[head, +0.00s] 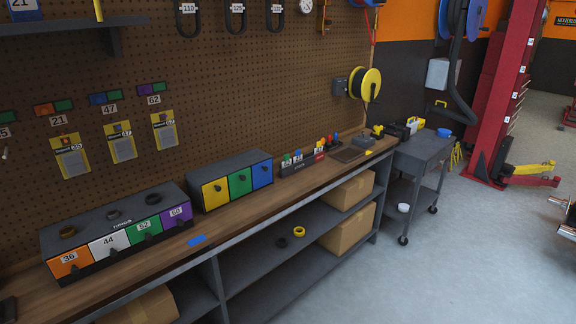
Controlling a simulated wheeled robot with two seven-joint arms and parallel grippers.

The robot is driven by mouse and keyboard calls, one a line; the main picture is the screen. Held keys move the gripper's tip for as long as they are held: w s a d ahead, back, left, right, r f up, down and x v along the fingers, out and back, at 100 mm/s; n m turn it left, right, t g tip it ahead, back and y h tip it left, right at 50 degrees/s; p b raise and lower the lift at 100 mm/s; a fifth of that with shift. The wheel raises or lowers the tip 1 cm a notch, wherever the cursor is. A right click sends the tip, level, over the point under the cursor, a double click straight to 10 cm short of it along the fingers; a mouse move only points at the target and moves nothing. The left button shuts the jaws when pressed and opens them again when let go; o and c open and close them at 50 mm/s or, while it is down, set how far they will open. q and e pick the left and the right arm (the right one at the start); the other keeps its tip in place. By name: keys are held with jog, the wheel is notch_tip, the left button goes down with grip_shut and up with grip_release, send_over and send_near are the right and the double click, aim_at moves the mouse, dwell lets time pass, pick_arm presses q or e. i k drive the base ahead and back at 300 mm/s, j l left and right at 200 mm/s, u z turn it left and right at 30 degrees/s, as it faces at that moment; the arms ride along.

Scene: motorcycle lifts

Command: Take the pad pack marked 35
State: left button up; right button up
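Three yellow-edged packs with grey fronts hang on the brown pegboard at the left. The left pack (71,157) has small print that seems to end in 35. The middle pack (120,142) and the right pack (164,131) carry print too small to read surely. Above them are coloured tags with number labels 21 (57,121), 47 (109,109) and 62 (154,99). A label at the left edge, partly cut off, ends in 5 (5,132). Neither of my grippers is in view.
A wooden workbench (215,245) runs below the pegboard. On it stand a drawer unit (112,220) with numbered drawers and a second coloured drawer unit (230,165). A grey cart (424,148) stands at its far end.

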aim_at(72, 160)
jog(key=u, duration=1.25)
jog(key=i+l, duration=0.2)
jog(key=i+l+u, duration=0.15)
jog(key=l, duration=0.25)
jog(key=i+l, duration=0.2)
jog(key=l+u, duration=0.05)
jog(key=l, duration=0.05)
